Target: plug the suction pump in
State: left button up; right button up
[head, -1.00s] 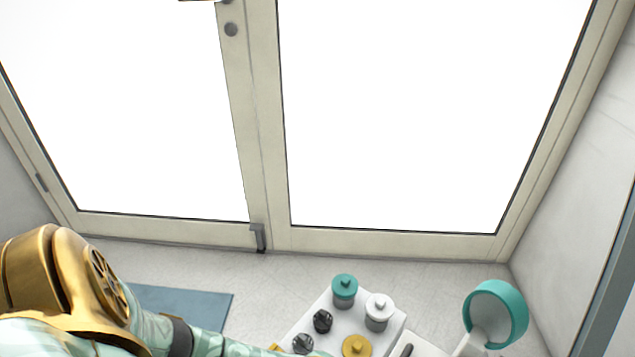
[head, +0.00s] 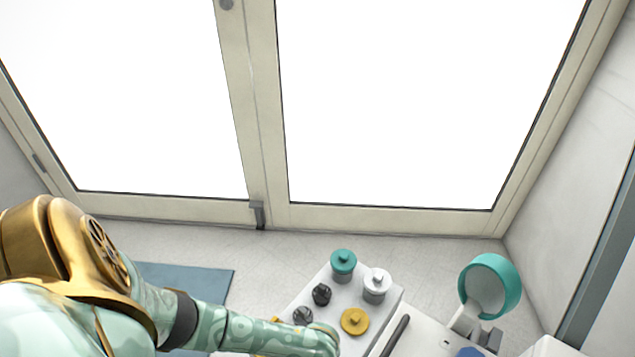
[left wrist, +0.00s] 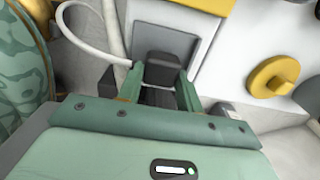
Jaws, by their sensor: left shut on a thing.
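In the left wrist view my left gripper (left wrist: 162,88) is shut on a dark block-shaped plug (left wrist: 160,66). The plug is in front of a grey rectangular plate (left wrist: 188,42) on a white housing. I cannot tell whether it touches or enters the plate. A white cable (left wrist: 88,42) loops from the upper left to beside the left finger. In the head view my left arm reaches toward the bottom middle, and its fingers are out of frame. I cannot single out the suction pump. My right gripper is not in view.
A white unit (head: 375,300) carries teal, white, black and yellow knobs; a yellow knob (left wrist: 274,76) is close to the right of my gripper. A teal-rimmed round part (head: 490,286) stands at the right. Glazed doors are behind, with open floor and a blue mat (head: 190,279).

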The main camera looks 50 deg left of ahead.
pick_arm(q)
jog(key=shift+f+b, duration=0.35)
jog(key=shift+f, duration=0.25)
jog(key=o, duration=1)
jog(key=shift+w, duration=0.1)
